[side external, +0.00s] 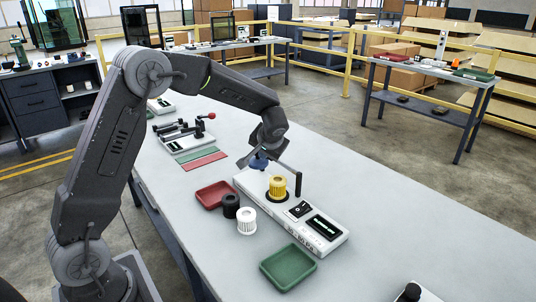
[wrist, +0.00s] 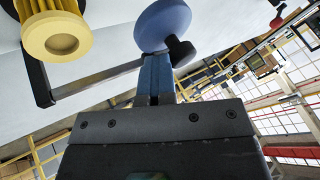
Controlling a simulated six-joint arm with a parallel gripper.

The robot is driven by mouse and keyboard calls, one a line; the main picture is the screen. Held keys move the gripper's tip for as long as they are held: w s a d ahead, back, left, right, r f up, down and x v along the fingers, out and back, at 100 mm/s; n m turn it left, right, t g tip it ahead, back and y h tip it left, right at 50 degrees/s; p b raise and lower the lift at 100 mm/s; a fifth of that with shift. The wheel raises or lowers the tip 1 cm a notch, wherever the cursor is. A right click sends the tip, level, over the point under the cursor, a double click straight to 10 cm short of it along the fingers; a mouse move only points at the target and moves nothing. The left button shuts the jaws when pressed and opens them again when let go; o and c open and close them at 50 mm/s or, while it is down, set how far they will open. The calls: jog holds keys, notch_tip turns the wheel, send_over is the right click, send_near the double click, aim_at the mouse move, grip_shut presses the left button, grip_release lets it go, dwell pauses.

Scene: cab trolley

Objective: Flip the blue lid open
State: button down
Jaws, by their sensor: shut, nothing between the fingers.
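The blue lid (side external: 258,163) is a round disc at the far end of the white device (side external: 322,243). In the wrist view the blue lid (wrist: 163,22) lies just beyond my fingertips, with a dark knob (wrist: 181,51) beside it. My gripper (side external: 266,152) is low over that end of the device. In the wrist view my gripper (wrist: 157,62) is shut and empty, its tips at the lid's edge; whether they touch is unclear. My gripper partly hides the lid in the side view, so its exact tilt is hard to tell.
A yellow ribbed cylinder (side external: 277,187) stands on the device close to my gripper, beside a dark upright post (side external: 298,184). A red tray (side external: 214,194), black cylinder (side external: 231,206), white cylinder (side external: 246,221) and green tray (side external: 288,267) are nearby.

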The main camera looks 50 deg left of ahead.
jog(key=shift+a, duration=0.15)
jog(key=d, duration=0.1)
jog(key=d+r, duration=0.1)
jog(key=d, duration=0.3)
jog(key=shift+w+r, duration=0.15)
jog(key=shift+w, duration=0.25)
jog(key=v, duration=0.8)
jog(key=shift+r, duration=0.15)
jog(key=shift+s+d, duration=0.1)
jog(key=shift+d, duration=0.05)
